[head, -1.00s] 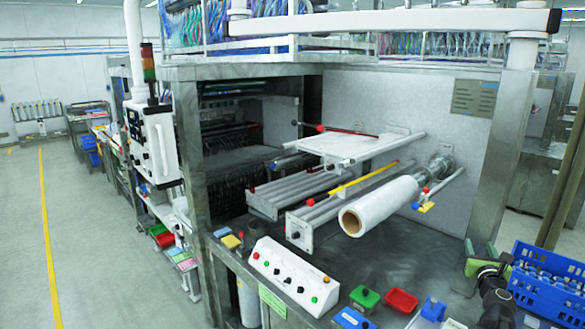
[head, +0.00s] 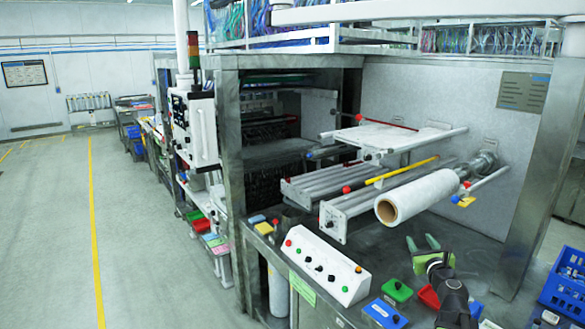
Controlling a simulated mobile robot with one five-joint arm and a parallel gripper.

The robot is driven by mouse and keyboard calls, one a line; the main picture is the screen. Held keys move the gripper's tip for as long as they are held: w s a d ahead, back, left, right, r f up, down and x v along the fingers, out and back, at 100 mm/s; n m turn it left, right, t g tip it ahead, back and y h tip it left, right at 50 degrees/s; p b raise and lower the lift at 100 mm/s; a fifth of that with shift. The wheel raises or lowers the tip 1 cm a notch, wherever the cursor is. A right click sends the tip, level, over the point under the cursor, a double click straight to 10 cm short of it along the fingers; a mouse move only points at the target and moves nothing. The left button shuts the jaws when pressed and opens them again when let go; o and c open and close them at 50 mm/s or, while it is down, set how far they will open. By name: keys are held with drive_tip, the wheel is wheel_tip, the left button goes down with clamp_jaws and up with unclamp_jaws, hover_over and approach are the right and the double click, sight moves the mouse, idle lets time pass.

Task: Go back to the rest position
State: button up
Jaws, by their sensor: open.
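My gripper (head: 422,243) is at the lower right in the head view, at the end of my dark arm. Its two greenish fingers are apart, with nothing seen between them. It is over the dark worktop (head: 375,245), below and to the right of the white film roll (head: 418,197). A red tray (head: 429,297) is partly hidden behind my arm. I cannot tell how high the fingers are above the worktop.
A white button panel (head: 322,268) stands left of my gripper. A green box (head: 397,290) and a blue tray (head: 384,314) lie nearer the front. A blue crate (head: 567,280) is at the right edge. The floor at the left (head: 50,230) is clear.

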drive_tip(key=a+f+n+g+y+b, duration=0.25)
drive_tip(key=a+f+n, duration=0.35)
drive_tip(key=a, duration=0.5)
drive_tip(key=s+a+f+n+g+y+b, duration=0.1)
drive_tip(key=a+f+n+g+y, duration=0.15)
drive_tip(key=a+f+n, duration=0.6)
drive_tip(key=a+f+n+g+y+b, duration=0.1)
drive_tip(key=a+f+n+g+y, duration=0.2)
drive_tip(key=a, duration=1.1)
drive_tip(key=s+a+f+n+g+h+b, duration=0.2)
drive_tip(key=s+f+n+g, duration=0.3)
drive_tip(key=s+f+n, duration=0.5)
drive_tip(key=s+d+f+n+g+h, duration=0.1)
drive_tip(key=s+d+n+g+h, duration=0.2)
drive_tip(key=s+d+n, duration=0.4)
drive_tip(key=shift+s+f+n+g+h+p, duration=0.3)
drive_tip(key=shift+s+f+n+g+p, duration=0.15)
drive_tip(key=shift+s+n+g, duration=0.15)
